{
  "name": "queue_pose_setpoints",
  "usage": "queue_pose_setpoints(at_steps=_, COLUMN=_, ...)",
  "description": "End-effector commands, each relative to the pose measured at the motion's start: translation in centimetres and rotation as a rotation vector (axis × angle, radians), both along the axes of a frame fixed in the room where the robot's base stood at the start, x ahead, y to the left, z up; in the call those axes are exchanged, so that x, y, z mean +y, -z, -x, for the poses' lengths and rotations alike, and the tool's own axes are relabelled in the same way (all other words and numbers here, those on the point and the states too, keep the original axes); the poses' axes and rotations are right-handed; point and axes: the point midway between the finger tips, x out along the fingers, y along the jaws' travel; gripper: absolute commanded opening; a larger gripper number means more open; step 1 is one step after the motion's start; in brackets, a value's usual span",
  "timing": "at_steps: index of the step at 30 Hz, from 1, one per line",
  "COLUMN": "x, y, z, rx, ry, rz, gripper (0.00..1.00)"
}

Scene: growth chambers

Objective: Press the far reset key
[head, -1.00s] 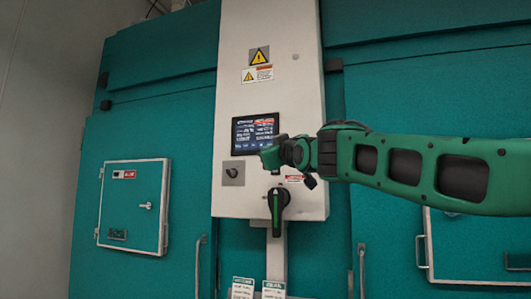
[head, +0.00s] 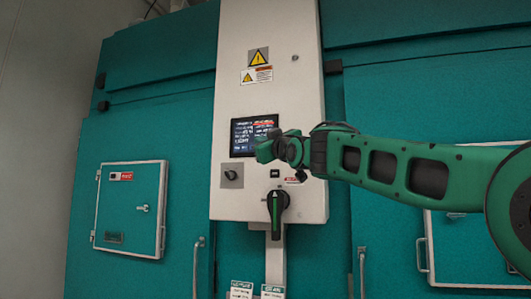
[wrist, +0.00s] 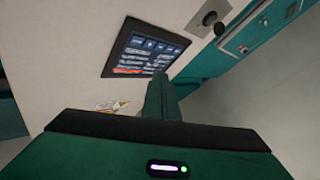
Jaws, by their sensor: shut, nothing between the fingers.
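A white control cabinet (head: 266,90) stands between teal chamber walls. It carries a dark touchscreen (head: 241,137) with rows of white text and a red strip; the wrist view also shows this screen (wrist: 140,47). No key clearly marked reset can be read in either view. My gripper (head: 260,152) is shut and empty, in front of the screen's lower right part in the head view. In the wrist view its fingers (wrist: 158,85) point at the screen and overlap its lower edge. I cannot tell whether they touch it.
Below the screen are a small knob plate (head: 231,174), a small dark display (head: 275,173) and a black rotary handle (head: 277,203). A small hatch (head: 130,208) with a red label is at left. Warning labels (head: 258,57) sit above the screen.

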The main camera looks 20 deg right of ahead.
Motion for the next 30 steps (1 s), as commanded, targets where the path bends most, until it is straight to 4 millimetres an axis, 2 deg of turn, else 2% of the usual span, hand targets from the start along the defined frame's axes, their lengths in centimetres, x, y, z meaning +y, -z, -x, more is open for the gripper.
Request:
queue_pose_setpoints(at_steps=6, x=-1.8, y=0.1, z=-2.4, rx=0.001, ry=0.003, rz=-0.001, gripper=0.00)
queue_pose_setpoints(at_steps=15, x=-3.4, y=0.0, z=-4.5, rx=0.000, ry=0.001, rz=0.000, gripper=0.00)
queue_pose_setpoints(at_steps=30, x=-3.6, y=0.0, z=-4.9, rx=0.000, ry=0.000, rz=0.000, gripper=0.00)
